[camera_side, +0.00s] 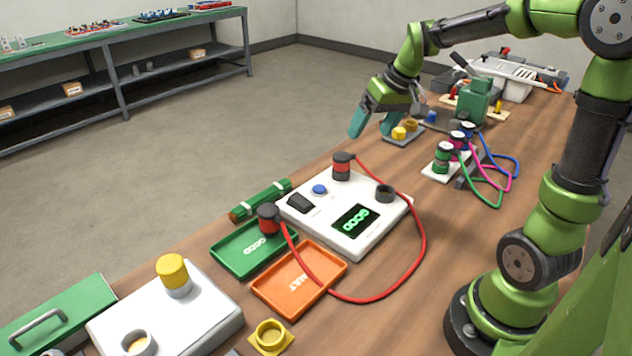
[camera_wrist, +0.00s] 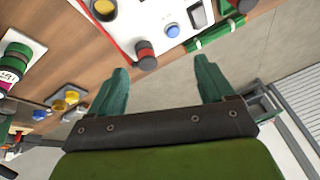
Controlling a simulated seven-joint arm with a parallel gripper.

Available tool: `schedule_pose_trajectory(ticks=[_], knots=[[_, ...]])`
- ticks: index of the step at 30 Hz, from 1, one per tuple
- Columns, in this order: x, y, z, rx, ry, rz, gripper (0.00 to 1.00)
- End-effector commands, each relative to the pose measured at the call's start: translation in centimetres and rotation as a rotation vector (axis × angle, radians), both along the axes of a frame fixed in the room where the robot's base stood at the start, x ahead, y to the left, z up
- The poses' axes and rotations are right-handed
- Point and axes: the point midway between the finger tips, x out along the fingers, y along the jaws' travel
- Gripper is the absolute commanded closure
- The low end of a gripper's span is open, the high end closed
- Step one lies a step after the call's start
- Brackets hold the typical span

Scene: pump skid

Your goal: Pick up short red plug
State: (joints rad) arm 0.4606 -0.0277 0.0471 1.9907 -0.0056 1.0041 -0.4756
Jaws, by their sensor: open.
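One red-and-black plug (camera_side: 342,168) stands upright on the white tester box (camera_side: 350,238), at its far corner. A similar red-and-black plug (camera_side: 268,219) is at the green tray, joined to it by a red cable. I cannot tell which plug is the short one. In the wrist view a red plug with a black cap (camera_wrist: 146,58) shows above and between my fingers. My gripper (camera_side: 373,124) is open and empty, beyond the tester box and above the bench's far edge. It also shows in the wrist view (camera_wrist: 162,76), apart from the plug.
The red cable (camera_side: 424,245) loops over the bench right of the box. An orange tray (camera_side: 299,278) lies in front, beside the green tray (camera_side: 235,257). Yellow fittings (camera_side: 399,133) and green, pink and blue cabled plugs (camera_side: 443,156) stand farther back.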

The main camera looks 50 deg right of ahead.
Motion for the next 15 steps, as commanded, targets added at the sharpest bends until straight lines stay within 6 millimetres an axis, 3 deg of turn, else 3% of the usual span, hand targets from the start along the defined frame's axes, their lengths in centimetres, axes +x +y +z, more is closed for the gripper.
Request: schedule_pose_trajectory(ticks=[1, 3, 6, 11, 15], knots=[[1.4, -2.3, -0.7, -0.010, 0.016, 0.037, 0.18], [3.0, -4.8, -1.3, -0.036, 0.019, 0.124, 0.18], [4.9, -7.3, -1.5, -0.081, 0.006, 0.265, 0.18], [6.2, -7.6, 0.0, -0.158, -0.034, 0.445, 0.18], [6.3, -7.4, -0.5, -0.175, -0.033, 0.505, 0.18]])
